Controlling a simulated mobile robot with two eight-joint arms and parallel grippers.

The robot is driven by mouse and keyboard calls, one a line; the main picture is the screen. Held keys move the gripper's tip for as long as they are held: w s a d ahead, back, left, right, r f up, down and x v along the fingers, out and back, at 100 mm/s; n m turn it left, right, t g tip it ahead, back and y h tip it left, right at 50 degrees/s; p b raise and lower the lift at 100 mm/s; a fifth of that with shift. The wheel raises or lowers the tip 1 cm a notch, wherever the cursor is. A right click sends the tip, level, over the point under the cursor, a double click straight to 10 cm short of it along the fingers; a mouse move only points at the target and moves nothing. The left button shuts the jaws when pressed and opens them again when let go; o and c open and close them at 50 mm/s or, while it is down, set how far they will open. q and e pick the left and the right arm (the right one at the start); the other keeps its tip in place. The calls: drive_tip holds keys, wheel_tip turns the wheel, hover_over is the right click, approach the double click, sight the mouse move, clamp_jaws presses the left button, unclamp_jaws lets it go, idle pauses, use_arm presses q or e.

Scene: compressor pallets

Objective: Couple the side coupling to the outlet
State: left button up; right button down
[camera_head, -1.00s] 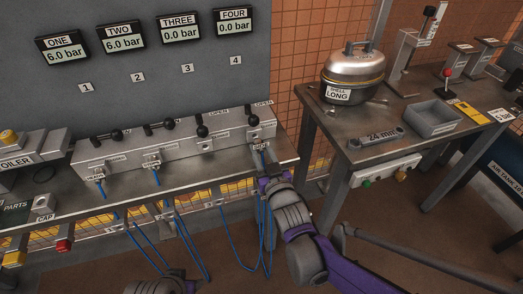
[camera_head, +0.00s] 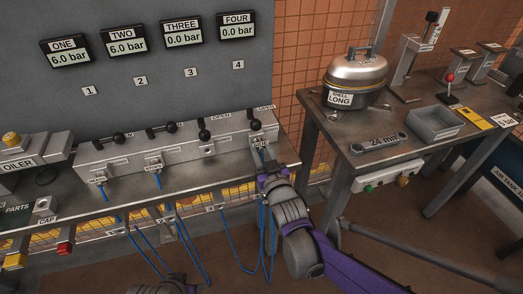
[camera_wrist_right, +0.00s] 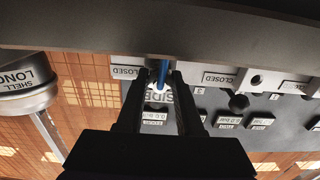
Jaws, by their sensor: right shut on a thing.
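My right gripper (camera_head: 268,168) is in front of the right end of the grey valve block (camera_head: 108,155). It is shut on the side coupling (camera_head: 261,144), a small piece with a white tag and a blue hose. In the right wrist view the gripper's fingers (camera_wrist_right: 157,82) flank the blue hose and the tag (camera_wrist_right: 158,112) reading SIDE.
Other blue hoses (camera_head: 157,178) hang from couplings at the first two stations. The third station's outlet (camera_head: 208,151) is bare. Displays one and two read 6.0 bar, three and four 0.0. A steel bench (camera_head: 345,130) stands right of my arm, with a shell (camera_head: 356,75) on it.

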drive_tip(key=shift+c, duration=2.3)
unclamp_jaws()
drive_tip(key=p+v, duration=0.1)
drive_tip(key=v, duration=0.9)
drive_tip(key=shift+s, duration=0.35)
drive_tip(key=shift+d, duration=0.1)
